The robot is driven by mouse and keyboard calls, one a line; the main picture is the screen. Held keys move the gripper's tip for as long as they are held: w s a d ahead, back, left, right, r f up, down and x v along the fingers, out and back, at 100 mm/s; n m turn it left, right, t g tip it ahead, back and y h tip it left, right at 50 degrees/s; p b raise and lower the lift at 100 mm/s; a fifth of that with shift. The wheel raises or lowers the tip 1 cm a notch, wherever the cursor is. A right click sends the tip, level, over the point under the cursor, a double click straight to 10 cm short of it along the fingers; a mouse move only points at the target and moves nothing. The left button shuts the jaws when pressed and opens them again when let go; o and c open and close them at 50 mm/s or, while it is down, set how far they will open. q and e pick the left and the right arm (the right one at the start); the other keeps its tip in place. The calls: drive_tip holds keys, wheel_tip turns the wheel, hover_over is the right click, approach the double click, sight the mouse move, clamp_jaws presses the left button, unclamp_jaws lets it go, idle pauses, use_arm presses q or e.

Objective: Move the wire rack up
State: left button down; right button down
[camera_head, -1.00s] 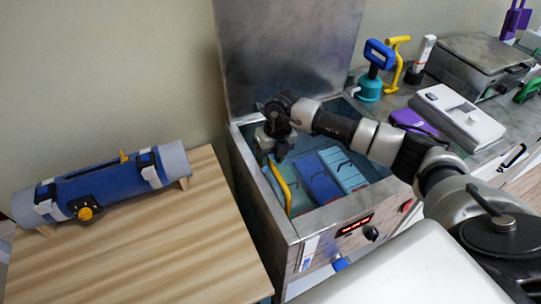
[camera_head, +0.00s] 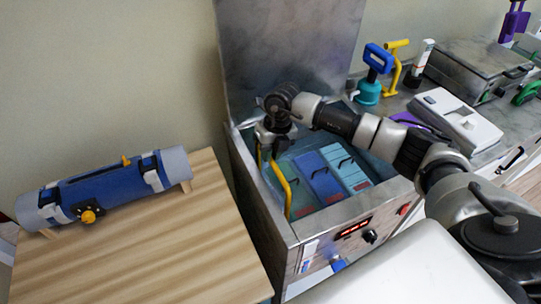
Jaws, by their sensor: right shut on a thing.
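The wire rack shows mainly as its yellow handle (camera_head: 282,190) at the left side of an open metal tank (camera_head: 240,165). The rest of its frame is largely hidden by packs and my gripper. My left gripper is out of view.
The tank's raised lid (camera_head: 285,50) stands behind my right gripper. A wooden table (camera_head: 150,240) at left bears a blue roll (camera_head: 105,190) and has bare room in front. The right counter holds a teal-and-blue pump (camera_head: 369,88) and a white device (camera_head: 455,118).

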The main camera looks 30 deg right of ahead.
wheel_tip(320, 180, up, 12)
drive_tip(key=p, duration=0.4)
drive_tip(key=shift+w+r, duration=0.15)
drive_tip(key=shift+r, duration=0.1)
drive_tip(key=c, duration=1.4)
unclamp_jaws()
drive_tip(key=shift+d, duration=0.1)
drive_tip(key=shift+c, duration=0.2)
drive_tip(key=o, duration=0.3)
drive_tip(key=shift+f, duration=0.1)
drive_tip(key=shift+o, duration=0.2)
wheel_tip(320, 180, up, 11)
drive_tip(key=d+b, duration=0.2)
drive_tip(key=shift+s+f, duration=0.15)
drive_tip(key=shift+s, duration=0.1)
